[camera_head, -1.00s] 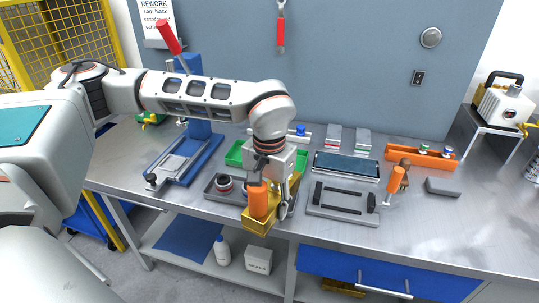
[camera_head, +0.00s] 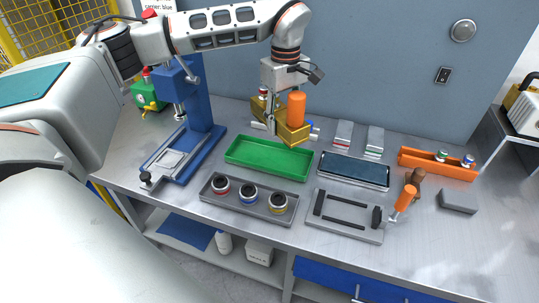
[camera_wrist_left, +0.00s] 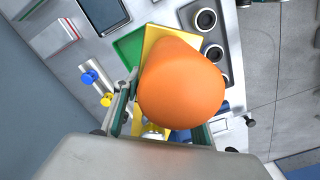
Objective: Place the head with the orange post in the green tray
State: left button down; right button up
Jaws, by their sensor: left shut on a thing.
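My left gripper (camera_head: 272,112) is shut on the yellow head with the orange post (camera_head: 297,107). The head's yellow body (camera_head: 292,136) hangs level with the back of the bench, above and behind the green tray (camera_head: 268,158). The tray's visible floor is empty. In the left wrist view the orange post (camera_wrist_left: 180,85) points at the camera and hides much of the yellow body (camera_wrist_left: 158,38). The gripper's fingers (camera_wrist_left: 165,125) flank the post's base. A corner of the green tray (camera_wrist_left: 128,46) shows beside the body. My right gripper is out of view.
A grey tray (camera_head: 212,199) with three ringed parts lies in front of the green tray. A blue press (camera_head: 200,110) stands left. A dark-topped tray (camera_head: 353,172), a grey fixture (camera_head: 340,228) and an orange rack (camera_head: 407,160) lie right. Small blue and yellow knobs (camera_wrist_left: 90,77) are near the gripper.

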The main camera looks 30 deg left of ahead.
aim_at(279, 94)
pick_arm(q)
jog(key=w+a+r+n, duration=0.1)
jog(key=a+r+n, duration=0.1)
jog(key=n, duration=0.1)
jog(key=w+a+r+n+p, duration=0.1)
jog(key=n, duration=0.1)
jog(key=shift+w+r, duration=0.3)
jog(key=shift+w+a+r+n, duration=0.15)
jog(key=shift+a+r+n, duration=0.1)
jog(key=shift+n, duration=0.3)
jog(key=shift+w+a+r+n, duration=0.15)
jog(key=shift+a+n, duration=0.05)
jog(key=shift+n, duration=0.35)
notch_tip(279, 94, down, 14)
jog(key=shift+f+p, duration=0.25)
jog(key=shift+p, duration=0.3)
jog(key=shift+w+f, duration=0.1)
jog(key=shift+f, duration=0.65)
notch_tip(279, 94, down, 3)
jog(key=shift+f, duration=0.4)
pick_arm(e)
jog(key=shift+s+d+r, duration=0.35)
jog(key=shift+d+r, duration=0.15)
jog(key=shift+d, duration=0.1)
pick_arm(q)
jog(key=shift+f, duration=0.1)
